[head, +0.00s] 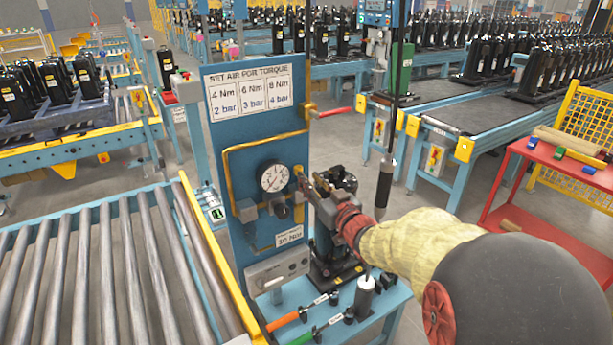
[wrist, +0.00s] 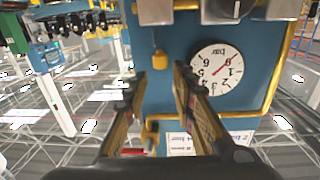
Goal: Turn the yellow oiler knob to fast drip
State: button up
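The yellow oiler knob (head: 298,170) is on the blue panel (head: 240,135), just right of the pressure gauge (head: 273,176). In the wrist view, which is upside down, the knob (wrist: 158,57) shows between and beyond my fingertips, with a grey block (wrist: 155,11) above it in the picture. My gripper (head: 308,184) is open in front of the panel, and it also shows in the wrist view (wrist: 159,72). A gap separates its two fingers and nothing is held. I cannot tell whether a finger touches the knob. The knob's markings are too small to read.
A dark regulator knob (head: 281,211) sits below the gauge. A red valve handle (head: 335,112) sticks out above my gripper.

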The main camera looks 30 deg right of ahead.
jog(key=w+b, duration=0.1)
jog(key=w, duration=0.5)
jog(key=shift+f, duration=0.15)
jog(key=shift+w+b, duration=0.2)
jog(key=shift+b, duration=0.1)
jog(key=shift+c, duration=0.9)
jog(key=c, duration=0.4)
grip_shut()
